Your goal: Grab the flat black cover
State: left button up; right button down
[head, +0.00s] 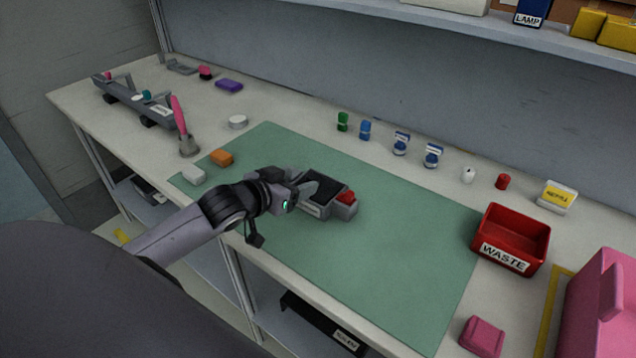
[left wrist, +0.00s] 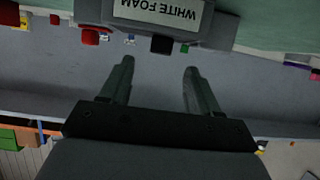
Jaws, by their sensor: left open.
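A grey module (head: 343,210) sits on the green mat (head: 400,260), with a flat black panel (head: 325,187) on its top and a red block (head: 346,197) at its right end. I cannot tell for sure if this panel is the cover. My left gripper (head: 306,189) is at the module's left side, partly hiding it. In the left wrist view the left gripper (left wrist: 158,65) is open, with nothing between its fingers. The module's "WHITE FOAM" label (left wrist: 158,10) shows upside down beyond the fingertips, with a small black part (left wrist: 162,44) near them. My right gripper is not in view.
A red waste bin (head: 512,238) and a pink case (head: 600,310) stand at the right. An orange block (head: 222,157) and a white block (head: 194,174) lie left of my gripper. A labelled black piece (head: 318,322) lies on the lower shelf. The mat's right half is clear.

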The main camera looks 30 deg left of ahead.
aim_at(311, 178)
pick_arm(q)
jog(key=shift+p+x, duration=0.3)
jog(key=shift+x, duration=2.35)
jog(key=shift+f, duration=0.2)
jog(key=c, duration=1.1)
